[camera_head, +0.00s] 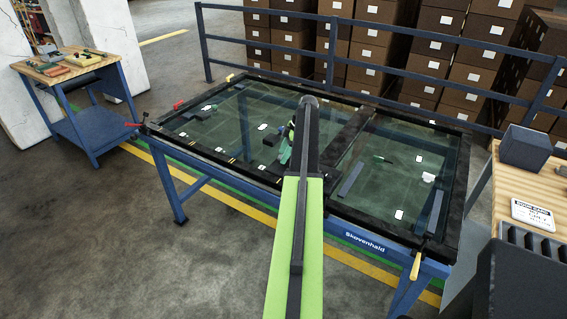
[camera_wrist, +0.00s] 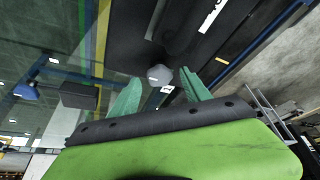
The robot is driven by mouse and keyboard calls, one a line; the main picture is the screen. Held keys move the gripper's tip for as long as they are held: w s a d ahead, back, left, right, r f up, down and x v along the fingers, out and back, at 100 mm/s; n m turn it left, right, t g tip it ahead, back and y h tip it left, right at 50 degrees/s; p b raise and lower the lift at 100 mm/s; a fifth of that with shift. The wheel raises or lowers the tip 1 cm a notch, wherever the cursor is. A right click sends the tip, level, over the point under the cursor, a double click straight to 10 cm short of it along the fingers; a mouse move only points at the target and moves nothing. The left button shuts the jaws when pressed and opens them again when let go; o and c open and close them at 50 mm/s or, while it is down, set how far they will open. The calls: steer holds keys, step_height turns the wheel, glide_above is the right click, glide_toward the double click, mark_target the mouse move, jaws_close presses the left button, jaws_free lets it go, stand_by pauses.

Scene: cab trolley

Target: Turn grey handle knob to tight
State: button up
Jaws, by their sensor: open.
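A grey, many-sided knob (camera_wrist: 159,75) shows in the wrist view, with a small white label (camera_wrist: 167,89) beside it. The label's text and the knob's setting are too small to read. My gripper (camera_wrist: 162,77) has two green fingers spread apart, one on each side of the knob in the picture. I cannot tell how far the knob is from the fingertips, and no contact is clear. In the camera_head view, my gripper (camera_head: 287,147) is over the glass-topped table (camera_head: 358,205), largely hidden behind my arm. I cannot make out the grey knob there.
Red handles (camera_head: 178,104) stick out at the table's left, and a yellow handle (camera_head: 415,266) hangs at its front right. Dark blocks and white labels lie on the glass. A blue rail (camera_head: 400,70) and stacked boxes (camera_head: 440,50) stand behind. A wooden bench (camera_head: 520,180) is at right.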

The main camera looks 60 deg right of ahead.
steer(key=shift+c, duration=0.4)
jaws_close()
steer(key=shift+a, duration=0.3)
steer(key=shift+d, duration=0.2)
